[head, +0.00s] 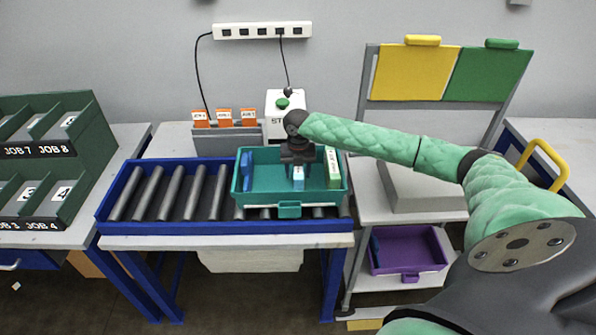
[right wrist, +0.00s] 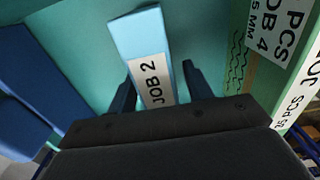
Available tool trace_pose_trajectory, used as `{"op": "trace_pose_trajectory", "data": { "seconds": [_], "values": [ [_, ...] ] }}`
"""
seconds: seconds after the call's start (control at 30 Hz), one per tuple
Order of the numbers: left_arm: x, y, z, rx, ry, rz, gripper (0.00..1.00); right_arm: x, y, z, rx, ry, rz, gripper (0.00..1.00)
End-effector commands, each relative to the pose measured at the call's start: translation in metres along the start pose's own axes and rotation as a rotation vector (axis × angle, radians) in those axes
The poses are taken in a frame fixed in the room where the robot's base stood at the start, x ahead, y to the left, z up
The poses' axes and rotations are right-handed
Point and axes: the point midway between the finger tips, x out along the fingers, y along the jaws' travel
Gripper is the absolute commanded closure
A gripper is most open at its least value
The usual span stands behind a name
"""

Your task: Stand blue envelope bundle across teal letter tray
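The teal letter tray (head: 289,210) sits on the right end of the roller conveyor. Inside it, a light blue bundle labelled JOB 2 (head: 298,184) stands near the middle; it also shows in the right wrist view (right wrist: 141,45). My right gripper (head: 298,166) reaches down into the tray over this bundle. In the right wrist view its open fingers (right wrist: 157,92) lie on either side of the bundle, with a gap at the right finger. A darker blue piece (head: 246,170) stands at the tray's left end. My left gripper is not in view.
A green bundle labelled JOB 4 (head: 332,168) stands at the tray's right end, close to my right gripper. Orange-tabbed holders (head: 226,140) stand behind the conveyor. Empty rollers (head: 170,192) lie left of the tray. A purple tray (head: 407,250) sits on a lower shelf.

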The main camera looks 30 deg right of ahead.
Motion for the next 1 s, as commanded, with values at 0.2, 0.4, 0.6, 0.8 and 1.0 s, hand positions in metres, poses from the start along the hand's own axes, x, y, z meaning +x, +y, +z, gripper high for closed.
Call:
{"op": "trace_pose_trajectory", "data": {
  "seconds": [0.2, 0.4, 0.6, 0.8, 1.0],
  "values": [
    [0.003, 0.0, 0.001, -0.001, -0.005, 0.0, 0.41, -0.005, 0.0, 0.0, 0.0, -0.001, 0.001, 0.49],
    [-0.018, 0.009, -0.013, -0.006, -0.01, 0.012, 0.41, -0.028, 0.0, 0.001, -0.001, -0.003, 0.0, 0.49],
    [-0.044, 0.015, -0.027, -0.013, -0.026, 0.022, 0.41, -0.062, 0.001, 0.001, 0.0, -0.002, 0.002, 0.49],
    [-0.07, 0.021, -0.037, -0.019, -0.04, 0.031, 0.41, -0.095, 0.0, 0.001, 0.0, -0.002, 0.002, 0.49],
    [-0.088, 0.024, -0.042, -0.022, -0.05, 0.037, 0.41, -0.116, 0.0, 0.0, 0.0, 0.0, 0.0, 0.49]
  ]
}}
